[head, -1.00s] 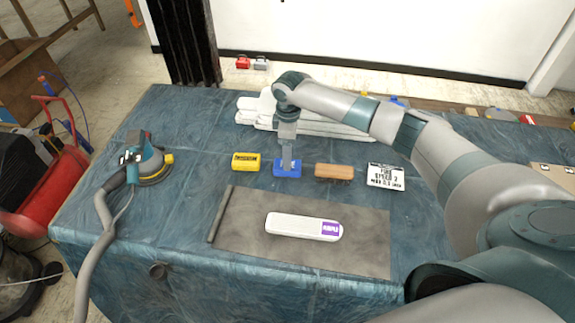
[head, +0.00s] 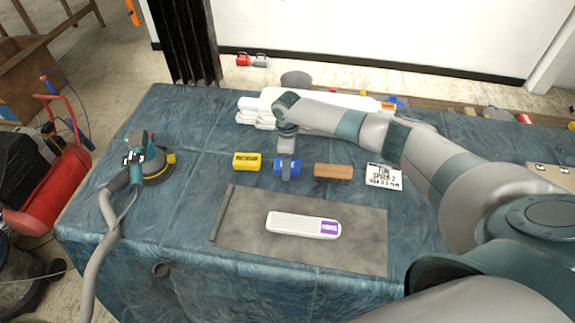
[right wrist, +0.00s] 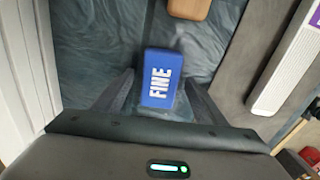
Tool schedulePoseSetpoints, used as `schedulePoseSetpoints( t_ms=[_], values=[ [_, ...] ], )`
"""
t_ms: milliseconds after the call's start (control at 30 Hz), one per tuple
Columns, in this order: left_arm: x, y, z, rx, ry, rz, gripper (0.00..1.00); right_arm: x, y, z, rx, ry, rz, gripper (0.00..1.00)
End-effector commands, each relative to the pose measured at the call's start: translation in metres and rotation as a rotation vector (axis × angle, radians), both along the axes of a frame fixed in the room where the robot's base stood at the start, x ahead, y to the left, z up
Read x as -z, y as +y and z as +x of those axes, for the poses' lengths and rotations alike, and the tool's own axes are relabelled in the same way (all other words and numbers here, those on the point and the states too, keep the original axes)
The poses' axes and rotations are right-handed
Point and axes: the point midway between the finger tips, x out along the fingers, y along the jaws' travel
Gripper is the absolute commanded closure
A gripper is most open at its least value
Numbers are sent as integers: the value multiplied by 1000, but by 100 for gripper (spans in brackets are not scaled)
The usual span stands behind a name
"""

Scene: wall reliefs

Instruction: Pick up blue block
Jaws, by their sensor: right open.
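The blue block (head: 281,167) lies on the blue cloth-covered table, between a yellow block and a brown block. In the right wrist view the blue block (right wrist: 160,78) shows the white word FINE on its top. My right gripper (head: 286,176) is right over the blue block in the head view. In the right wrist view its two fingers (right wrist: 160,92) are open, one on each side of the block's near end. I cannot tell whether the fingers touch it. My left gripper is not in view.
A yellow block (head: 247,161) is to the left and a brown block (head: 333,171) to the right. A white labelled card (head: 384,177) lies further right. A grey mat (head: 255,245) with a white tool (head: 290,225) is in front. A sander (head: 150,160) stands left. White pieces (head: 255,112) lie behind.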

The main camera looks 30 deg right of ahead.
Motion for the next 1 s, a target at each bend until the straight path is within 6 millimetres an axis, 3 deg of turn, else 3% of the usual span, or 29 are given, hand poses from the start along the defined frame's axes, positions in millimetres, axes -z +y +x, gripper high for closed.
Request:
schedulePoseSetpoints(
  t_ms=[533, 567, 733, 1000],
  values=[
    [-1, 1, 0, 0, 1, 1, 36, 5, 0, 0, 0, -1, -1, 34],
    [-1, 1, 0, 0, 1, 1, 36, 5, 0, 0, 0, -1, -1, 37],
    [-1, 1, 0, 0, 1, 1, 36, 5, 0, 0, 0, -1, -1, 77],
    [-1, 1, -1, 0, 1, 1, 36, 5, 0, 0, 0, -1, 0, 80]
  ],
)
